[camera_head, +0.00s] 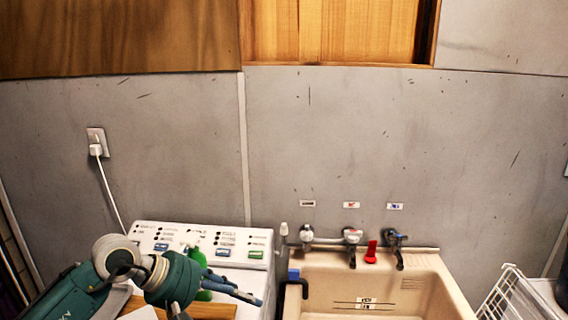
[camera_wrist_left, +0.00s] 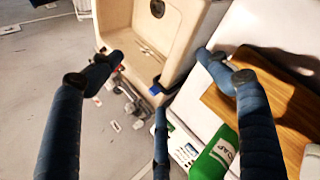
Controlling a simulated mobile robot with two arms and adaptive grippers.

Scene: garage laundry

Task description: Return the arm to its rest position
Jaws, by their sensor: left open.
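My left arm comes in from the lower left in the head view, and its gripper (camera_head: 238,288) is over the right part of the white washing machine (camera_head: 150,232), pointing toward the sink. In the left wrist view the dark blue fingers of the left gripper (camera_wrist_left: 160,75) are spread wide, with nothing between them. A green soap bottle (camera_head: 198,257) stands behind the gripper, partly hidden by it. The bottle also shows in the left wrist view (camera_wrist_left: 212,158), near the right finger and not held. My right gripper is in neither view.
A beige sink (camera_head: 432,290) with several taps (camera_head: 352,237) and a red object (camera_head: 371,252) adjoins the machine on the right. A wooden board (camera_wrist_left: 270,95) lies on the machine. A white wire rack (camera_head: 510,292) stands at the far right. The grey wall closes off the back.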

